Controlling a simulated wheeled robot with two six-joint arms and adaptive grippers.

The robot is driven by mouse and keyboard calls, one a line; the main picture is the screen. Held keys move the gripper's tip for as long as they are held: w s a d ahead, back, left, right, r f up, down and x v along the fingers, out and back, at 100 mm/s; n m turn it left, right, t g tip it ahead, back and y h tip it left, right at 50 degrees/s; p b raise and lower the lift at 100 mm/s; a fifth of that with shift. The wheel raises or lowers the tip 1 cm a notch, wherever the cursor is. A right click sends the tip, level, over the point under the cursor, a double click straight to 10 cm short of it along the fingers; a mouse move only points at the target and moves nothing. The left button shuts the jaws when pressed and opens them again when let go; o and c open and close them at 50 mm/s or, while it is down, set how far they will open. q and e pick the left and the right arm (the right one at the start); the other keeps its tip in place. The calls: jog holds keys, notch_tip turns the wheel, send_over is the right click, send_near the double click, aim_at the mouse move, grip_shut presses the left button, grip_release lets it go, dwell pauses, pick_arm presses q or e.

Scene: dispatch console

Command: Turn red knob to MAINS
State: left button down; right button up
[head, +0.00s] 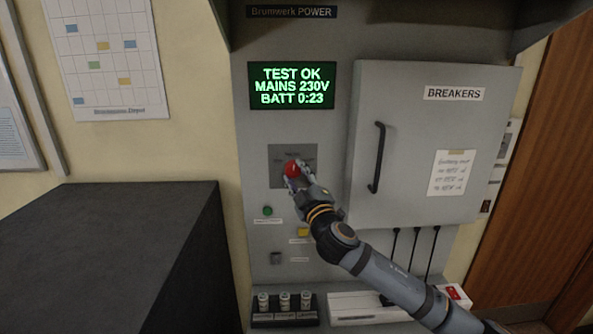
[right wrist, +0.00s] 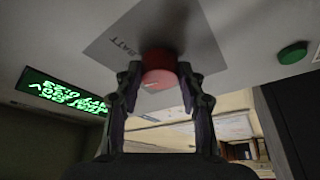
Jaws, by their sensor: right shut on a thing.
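The red knob (head: 291,168) sits on a grey square plate (head: 280,158) on the power panel, below the green-lettered screen. In the right wrist view the red knob (right wrist: 158,66) is between my right gripper's two fingers, and its plate (right wrist: 125,50) shows the label BATT. My right gripper (head: 294,174) is shut on the knob, and it also shows in the right wrist view (right wrist: 158,82). The other labels on the plate are hidden or too small to read. I cannot tell which way the knob points. My left gripper is not in view.
The screen (head: 291,86) reads TEST OK, MAINS 230V, BATT 0:23. A closed breaker door (head: 420,130) with a black handle (head: 377,158) is to the right. A green button (head: 267,211) and a yellow button (head: 303,231) sit below the knob. A dark box (head: 120,250) stands left.

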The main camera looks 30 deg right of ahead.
jog(key=shift+r+n+p, duration=0.1)
jog(key=shift+n+p, duration=0.35)
jog(key=shift+n, duration=0.25)
jog(key=o, duration=1.2)
jog(key=shift+c, duration=0.2)
